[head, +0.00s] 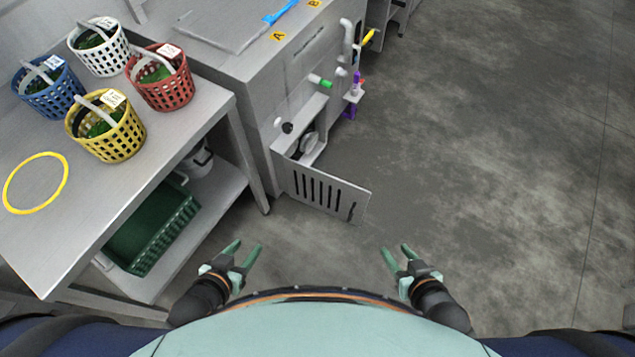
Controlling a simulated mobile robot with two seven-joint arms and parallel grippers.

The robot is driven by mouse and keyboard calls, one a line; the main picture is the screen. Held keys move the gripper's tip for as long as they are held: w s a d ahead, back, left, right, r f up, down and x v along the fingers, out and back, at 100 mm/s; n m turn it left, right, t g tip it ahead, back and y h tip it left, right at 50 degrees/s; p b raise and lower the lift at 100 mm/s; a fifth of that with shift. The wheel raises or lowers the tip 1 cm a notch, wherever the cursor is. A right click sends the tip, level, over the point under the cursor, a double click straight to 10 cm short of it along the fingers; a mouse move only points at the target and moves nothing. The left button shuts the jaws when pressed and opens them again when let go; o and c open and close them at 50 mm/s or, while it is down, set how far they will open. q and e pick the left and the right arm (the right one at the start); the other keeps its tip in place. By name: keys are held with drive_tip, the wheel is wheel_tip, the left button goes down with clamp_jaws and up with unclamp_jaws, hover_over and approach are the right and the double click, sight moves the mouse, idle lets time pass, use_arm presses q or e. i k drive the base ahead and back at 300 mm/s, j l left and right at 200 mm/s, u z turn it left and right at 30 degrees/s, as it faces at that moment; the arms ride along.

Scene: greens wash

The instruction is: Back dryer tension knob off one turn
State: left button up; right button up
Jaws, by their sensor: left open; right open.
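A steel machine (262,110) with labels A and B on top stands ahead of me. A slotted panel (319,192) hangs open at its lower front, showing a small compartment (312,140) with a round grey part (308,145) inside. A small black round knob (287,128) sits on the face beside the opening; I cannot tell if it is the tension knob. My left gripper (249,246) is open and empty, low in front of my body, well short of the panel. My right gripper (396,250) is open and empty, right of the panel and apart from it.
A steel table (150,150) at left holds blue, white, red and yellow baskets and a yellow ring (36,183). A green crate (152,225) sits on its lower shelf. A green-handled valve (320,82) and pipes stick out of the machine. The floor (480,160) at right is clear.

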sight(287, 128)
drive_tip(key=i+l+u, duration=0.35)
drive_tip(key=l+u, duration=0.4)
drive_tip(key=i+j, duration=0.05)
